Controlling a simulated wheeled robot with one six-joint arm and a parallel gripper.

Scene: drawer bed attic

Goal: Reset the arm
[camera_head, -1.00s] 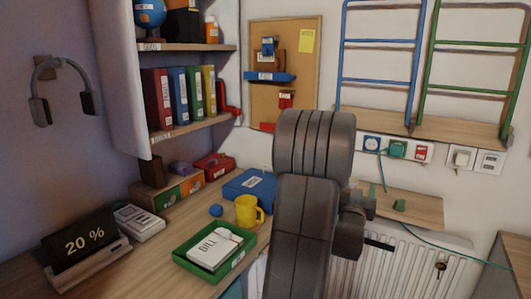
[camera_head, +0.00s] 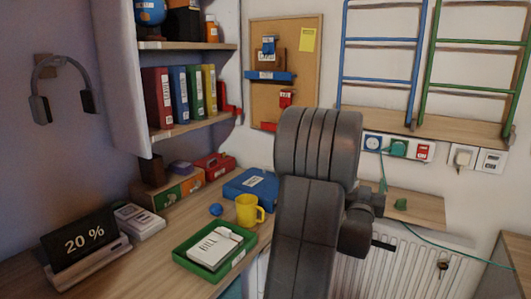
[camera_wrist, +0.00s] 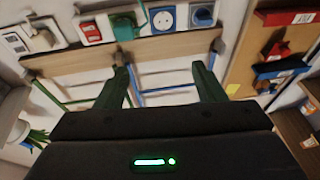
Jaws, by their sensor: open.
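My gripper (camera_wrist: 160,68) shows in the wrist view, with its two dark green fingers spread apart and nothing between them. Beyond the fingers are a wooden ledge and the wall with its sockets, apart from the fingers. In the head view my dark grey arm stands upright in the middle, in front of the wall and the radiator. The gripper itself is not clearly seen there.
The desk (camera_head: 140,262) holds a green tray (camera_head: 222,262), a yellow mug (camera_head: 246,210) and a blue box (camera_head: 251,187). A small wooden shelf (camera_head: 425,210) sits right of my arm above the radiator (camera_head: 410,272). Blue (camera_head: 380,77) and green (camera_head: 470,90) ladder racks hang on the wall.

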